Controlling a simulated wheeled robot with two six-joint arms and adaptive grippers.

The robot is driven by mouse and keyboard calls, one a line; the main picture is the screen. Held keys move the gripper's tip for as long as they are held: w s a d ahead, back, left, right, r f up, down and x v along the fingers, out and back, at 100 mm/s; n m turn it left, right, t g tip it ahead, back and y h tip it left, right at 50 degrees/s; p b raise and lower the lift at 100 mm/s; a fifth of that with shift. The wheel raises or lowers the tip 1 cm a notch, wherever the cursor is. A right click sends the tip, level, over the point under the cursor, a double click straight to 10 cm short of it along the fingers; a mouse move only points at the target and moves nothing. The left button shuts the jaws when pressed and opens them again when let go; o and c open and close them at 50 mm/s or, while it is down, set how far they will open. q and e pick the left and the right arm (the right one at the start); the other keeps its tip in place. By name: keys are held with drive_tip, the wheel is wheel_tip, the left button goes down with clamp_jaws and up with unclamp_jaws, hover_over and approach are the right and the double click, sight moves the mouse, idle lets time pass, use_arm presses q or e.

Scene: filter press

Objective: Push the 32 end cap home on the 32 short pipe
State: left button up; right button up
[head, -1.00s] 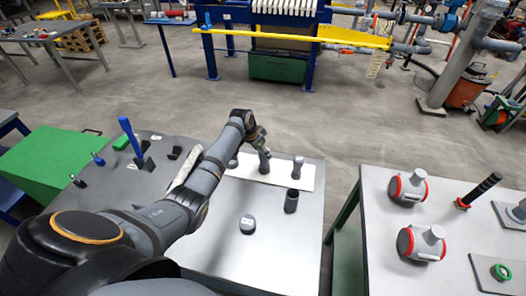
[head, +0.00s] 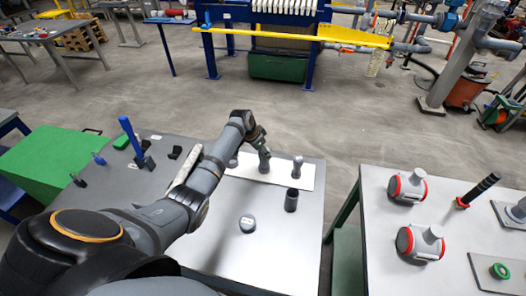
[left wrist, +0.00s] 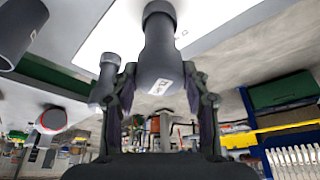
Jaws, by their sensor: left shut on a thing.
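In the left wrist view, which looks upside down, my left gripper (left wrist: 160,88) is shut on a grey rounded end cap (left wrist: 160,66) with a small white label that is too small to read. The cap is in line with a narrower grey short pipe (left wrist: 158,32), whose far end meets the white mat (left wrist: 105,35). I cannot tell how deep the cap sits on the pipe. In the head view my left gripper (head: 260,141) is above the grey pipe (head: 264,163) standing on the mat, and the arm hides part of the cap. My right gripper is not in view.
Another grey pipe piece (head: 297,167) stands on the mat to the right. A dark grey cylinder (head: 291,200) and a low labelled cap (head: 247,223) stand nearer on the table (head: 285,250). A blue-handled tool (head: 131,138) stands at left. The table's front is mostly clear.

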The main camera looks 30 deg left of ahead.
use_arm(q)
drive_tip(key=shift+f, duration=0.45)
drive_tip(key=o, duration=0.9)
drive_tip(key=shift+c, duration=0.2)
drive_tip(key=p+v, duration=0.6)
drive_tip(key=v, duration=0.5)
drive_tip(key=shift+s+f, duration=0.1)
